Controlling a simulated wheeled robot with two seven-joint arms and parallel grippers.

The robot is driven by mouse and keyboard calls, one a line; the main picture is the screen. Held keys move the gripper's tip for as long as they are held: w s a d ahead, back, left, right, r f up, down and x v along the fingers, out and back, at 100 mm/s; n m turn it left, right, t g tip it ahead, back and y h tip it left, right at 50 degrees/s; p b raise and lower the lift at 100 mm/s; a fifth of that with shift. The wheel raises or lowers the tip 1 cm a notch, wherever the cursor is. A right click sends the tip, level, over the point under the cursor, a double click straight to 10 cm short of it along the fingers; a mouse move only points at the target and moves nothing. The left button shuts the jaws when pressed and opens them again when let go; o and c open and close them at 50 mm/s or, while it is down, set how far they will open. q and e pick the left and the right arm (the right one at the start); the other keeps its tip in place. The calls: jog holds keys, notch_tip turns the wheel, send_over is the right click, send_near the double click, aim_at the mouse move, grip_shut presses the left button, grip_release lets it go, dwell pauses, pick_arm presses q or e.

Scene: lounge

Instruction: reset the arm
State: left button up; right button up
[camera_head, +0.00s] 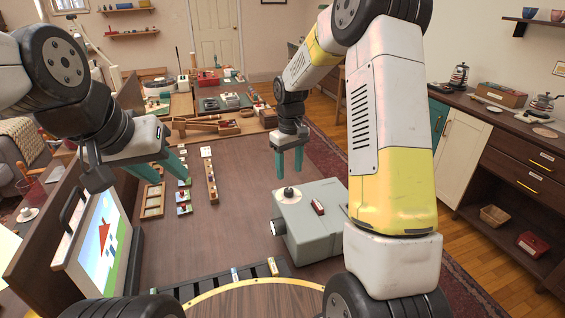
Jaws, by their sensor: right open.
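My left gripper (171,178) hangs over the left part of the brown table (240,215), its two teal fingers apart with nothing seen between them. It is above or near a row of small coloured pieces (184,196). My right gripper (289,175) points down with its teal fingers apart and empty. It appears just above and behind the grey projector-like box (310,238), close to a white round piece with a dark knob (288,193) on its top. My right forearm hides part of the table's right side.
A bright picture panel (102,240) stands at the table's left edge. A wooden strip of pieces (209,178) and a wooden tray (205,125) lie further back. A dark slotted strip (235,277) lies in front. A cabinet (480,140) stands right. The table's middle is mostly clear.

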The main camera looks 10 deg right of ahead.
jog(key=s+d+r+m+t+y, duration=0.1)
jog(key=s+d+r+m+t, duration=0.15)
jog(key=s+r, duration=1.1)
jog(key=s+r+m+t+y, duration=0.1)
jog(key=s+r, duration=0.5)
jog(key=s, duration=0.7)
jog(key=shift+s+a+m+t, duration=0.25)
jog(key=shift+m+t, duration=0.5)
jog(key=shift+t, duration=0.6)
